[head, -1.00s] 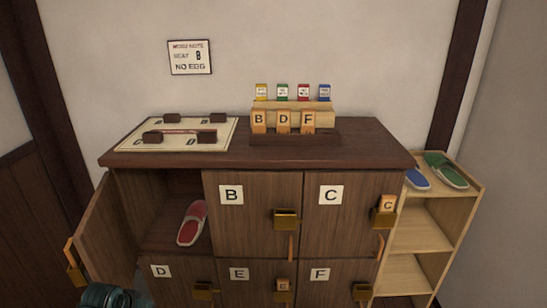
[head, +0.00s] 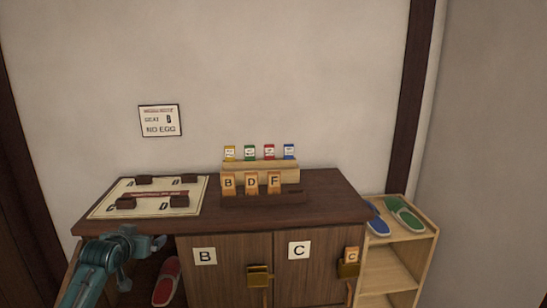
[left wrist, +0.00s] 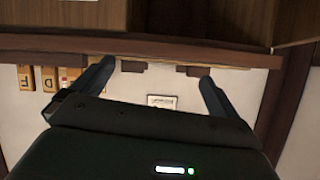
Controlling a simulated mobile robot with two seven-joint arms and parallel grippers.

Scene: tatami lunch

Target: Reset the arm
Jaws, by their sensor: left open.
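My left arm comes in from the lower left of the head view. My left gripper (head: 150,242) is in front of the open left compartment, just below the cabinet top's front edge. In the left wrist view the two dark fingers of the gripper (left wrist: 152,80) are spread, with nothing held between them. The wrist picture looks upside down, with the cabinet top's edge across it. My right gripper is in neither view.
The wooden cabinet (head: 232,285) has closed doors B and C. A red slipper (head: 166,282) lies in the open compartment. On top are a seat board (head: 100,208) and a rack with tags B, D and F (head: 262,175). A shelf (head: 400,238) with slippers stands right.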

